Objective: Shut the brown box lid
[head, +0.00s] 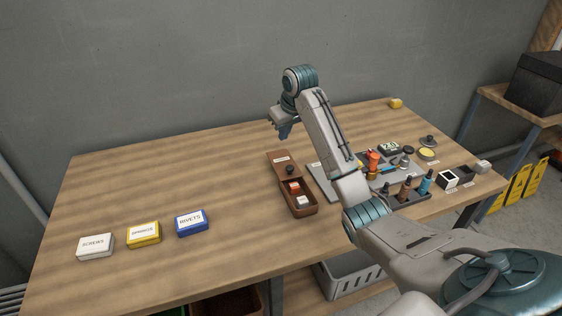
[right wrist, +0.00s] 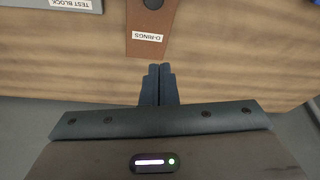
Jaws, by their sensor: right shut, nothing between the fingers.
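The brown box (head: 305,211) stands on the wooden table, open at its near end. Its brown lid (head: 279,164) extends over the far end and has a dark knob (head: 289,170) and a white label. An orange item (head: 294,187) and a white item (head: 303,200) show inside the box. In the right wrist view the lid (right wrist: 146,22) shows an O-RINGS label. My right gripper (head: 284,134) is shut and empty, beyond the lid's far edge. In the right wrist view its fingertips (right wrist: 160,68) appear just short of that edge; I cannot tell whether they touch. My left gripper is not in view.
White, yellow (head: 144,234) and blue (head: 192,222) labelled boxes lie at the left. A grey tray (head: 322,172) and several tools stand close to the right of the brown box. A grey wall (head: 160,70) rises behind.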

